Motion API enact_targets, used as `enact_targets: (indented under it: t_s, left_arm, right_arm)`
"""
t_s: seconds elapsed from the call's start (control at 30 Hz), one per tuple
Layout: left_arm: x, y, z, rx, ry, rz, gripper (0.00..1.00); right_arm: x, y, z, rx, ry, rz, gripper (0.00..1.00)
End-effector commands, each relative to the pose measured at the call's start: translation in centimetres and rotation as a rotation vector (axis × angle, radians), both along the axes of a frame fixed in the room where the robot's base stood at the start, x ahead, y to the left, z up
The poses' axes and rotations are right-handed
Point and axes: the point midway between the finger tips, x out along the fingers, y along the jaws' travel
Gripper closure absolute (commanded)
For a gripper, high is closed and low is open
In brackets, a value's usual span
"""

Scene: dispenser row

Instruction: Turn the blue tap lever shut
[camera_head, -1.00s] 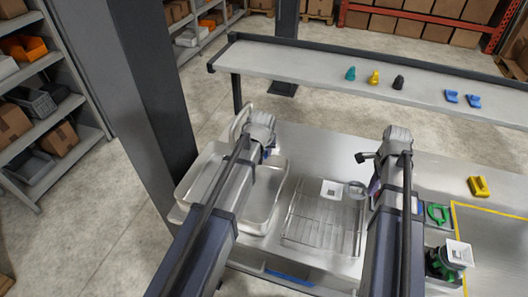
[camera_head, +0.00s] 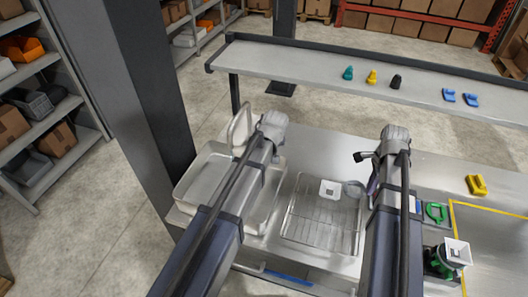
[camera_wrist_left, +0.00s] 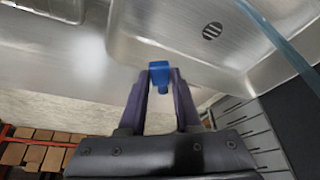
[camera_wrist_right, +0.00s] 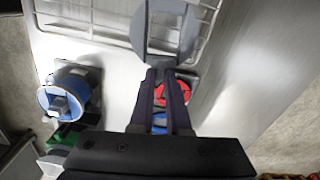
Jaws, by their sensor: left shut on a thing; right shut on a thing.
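The blue tap lever (camera_wrist_left: 160,73) is between the fingertips of my left gripper (camera_wrist_left: 161,80), which is shut on it beside the steel sink. In the head view my left arm hides the lever, and the silver tap spout (camera_head: 240,130) curves up just left of my left wrist. A translucent bluish band (camera_wrist_left: 283,42), perhaps water, crosses the top right of the left wrist view. My right gripper (camera_wrist_right: 163,75) is shut on a grey rounded thing (camera_wrist_right: 163,38), which also shows in the head view (camera_head: 355,189) over the wire rack's right side.
The steel sink basin (camera_head: 188,191) is at the left, with a wire rack (camera_head: 305,238) right of it. A white square piece (camera_head: 330,189) sits on the rack.

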Motion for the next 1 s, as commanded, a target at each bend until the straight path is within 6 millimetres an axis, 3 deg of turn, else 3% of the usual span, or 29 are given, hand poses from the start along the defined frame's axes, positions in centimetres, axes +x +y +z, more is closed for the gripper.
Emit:
enact_targets:
  t_s: [0.5, 1.0]
  left_arm:
    - [2.3, -4.4, 0.0, 0.000, 0.000, 0.487, 1.00]
    - [4.6, -6.4, 0.0, 0.000, 0.001, 0.845, 1.00]
  right_arm:
    - [0.0, 0.0, 0.0, 0.000, 0.000, 0.000, 1.00]
    - [0.0, 0.0, 0.0, 0.000, 0.000, 0.000, 1.00]
